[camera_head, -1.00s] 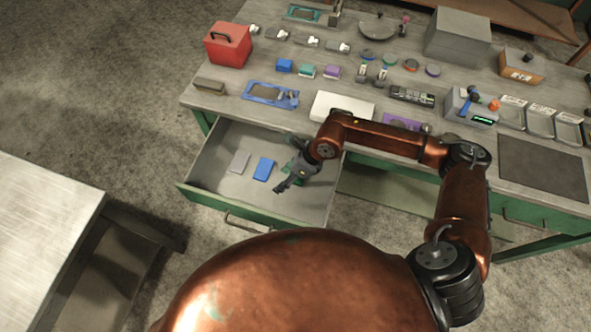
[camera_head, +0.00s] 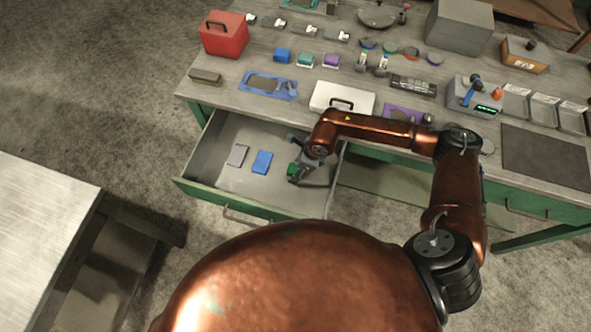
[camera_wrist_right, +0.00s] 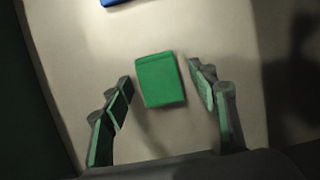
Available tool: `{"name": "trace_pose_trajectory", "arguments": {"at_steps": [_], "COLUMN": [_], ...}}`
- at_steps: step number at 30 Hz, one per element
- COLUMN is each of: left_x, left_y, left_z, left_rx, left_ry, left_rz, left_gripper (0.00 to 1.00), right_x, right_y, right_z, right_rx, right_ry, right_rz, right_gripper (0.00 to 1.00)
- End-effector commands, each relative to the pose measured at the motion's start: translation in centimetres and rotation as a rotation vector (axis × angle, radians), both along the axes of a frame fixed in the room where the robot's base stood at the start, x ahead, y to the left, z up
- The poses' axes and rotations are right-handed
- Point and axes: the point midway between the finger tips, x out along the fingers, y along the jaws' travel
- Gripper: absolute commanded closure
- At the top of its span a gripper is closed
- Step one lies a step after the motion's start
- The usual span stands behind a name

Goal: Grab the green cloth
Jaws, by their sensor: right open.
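The green cloth (camera_wrist_right: 160,80) is a small folded rectangle lying flat on the drawer floor in the right wrist view. My right gripper (camera_wrist_right: 162,85) is open, with one finger on each side of the cloth and a gap on both sides. In the head view my right gripper (camera_head: 297,175) reaches down into the right part of the open drawer (camera_head: 235,200). There the cloth is mostly hidden by the gripper, and I cannot tell its green from the gripper's parts. My left gripper is not in view.
A blue cloth (camera_head: 262,161) and a grey cloth (camera_head: 237,155) lie in the drawer to the left of my gripper. The drawer walls stand close around. The workbench (camera_head: 300,105) behind holds a red box (camera_head: 224,38), a white case (camera_head: 342,97) and many small items.

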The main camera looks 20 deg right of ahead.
Motion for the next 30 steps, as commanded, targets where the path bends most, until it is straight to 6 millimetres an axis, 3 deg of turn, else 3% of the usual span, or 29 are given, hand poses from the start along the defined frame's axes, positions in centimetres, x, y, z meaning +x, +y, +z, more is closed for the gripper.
{"name": "trace_pose_trajectory", "arguments": {"at_steps": [4, 23, 30], "left_x": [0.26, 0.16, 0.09], "left_y": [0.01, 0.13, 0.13], "left_z": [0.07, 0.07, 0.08], "left_rx": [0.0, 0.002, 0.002], "left_ry": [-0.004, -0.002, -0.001], "left_rz": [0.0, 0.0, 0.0], "left_gripper": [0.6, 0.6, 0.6], "right_x": [0.04, 0.05, 0.07], "right_y": [0.01, 0.05, 0.06], "right_z": [0.13, 0.15, 0.26], "right_rx": [-0.001, 0.001, 0.001], "right_ry": [-0.001, -0.001, -0.001], "right_rz": [0.001, 0.001, 0.001], "right_gripper": [0.47, 0.9, 0.91]}}
